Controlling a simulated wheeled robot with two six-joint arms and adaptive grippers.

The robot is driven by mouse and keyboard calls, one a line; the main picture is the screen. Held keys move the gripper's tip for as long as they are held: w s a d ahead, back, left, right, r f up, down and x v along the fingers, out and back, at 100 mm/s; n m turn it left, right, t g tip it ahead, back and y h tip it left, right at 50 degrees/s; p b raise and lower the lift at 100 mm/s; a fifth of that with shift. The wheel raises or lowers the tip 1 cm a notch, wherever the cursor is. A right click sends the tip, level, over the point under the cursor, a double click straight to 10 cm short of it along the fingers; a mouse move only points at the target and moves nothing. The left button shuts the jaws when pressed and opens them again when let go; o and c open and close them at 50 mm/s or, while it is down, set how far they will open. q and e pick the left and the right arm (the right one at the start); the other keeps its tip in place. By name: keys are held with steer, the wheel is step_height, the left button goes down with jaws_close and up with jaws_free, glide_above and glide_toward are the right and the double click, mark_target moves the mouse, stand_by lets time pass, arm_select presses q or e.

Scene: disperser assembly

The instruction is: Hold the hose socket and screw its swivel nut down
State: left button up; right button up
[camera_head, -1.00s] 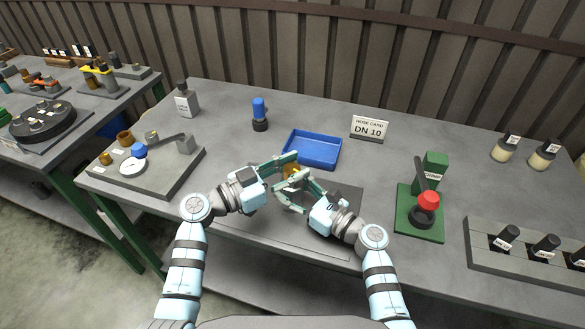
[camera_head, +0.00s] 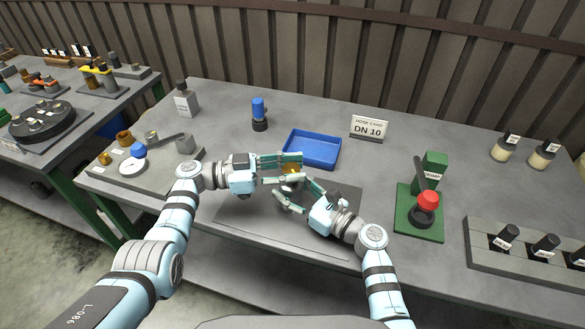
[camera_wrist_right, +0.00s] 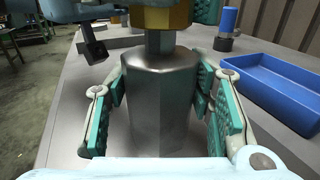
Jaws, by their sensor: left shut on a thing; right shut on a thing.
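A grey metal hose socket (camera_wrist_right: 160,100) stands upright in the right wrist view, between the teal pads of my right gripper (camera_wrist_right: 160,105). My right gripper is shut on it; in the head view the right gripper (camera_head: 298,194) comes in from the lower right. A brass hex swivel nut (camera_wrist_right: 160,17) sits at the socket's top, above a narrower neck. In the head view the nut (camera_head: 291,169) is a small gold patch, mostly hidden by fingers. My left gripper (camera_head: 288,170) reaches in from the left and is shut on the nut. The socket is mostly hidden in the head view.
A blue tray (camera_head: 312,150) lies just behind the grippers, with a blue-topped part (camera_head: 259,114) further left. A green press with a red knob (camera_head: 428,200) stands right. A gauge plate (camera_head: 118,180) is left. A dark mat (camera_head: 345,200) lies under the grippers.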

arm_select(q)
steer(key=o, duration=1.2)
steer(key=a, duration=0.4)
steer(key=s+a, duration=0.1)
steer(key=a, duration=0.7)
steer(key=shift+s, duration=0.15)
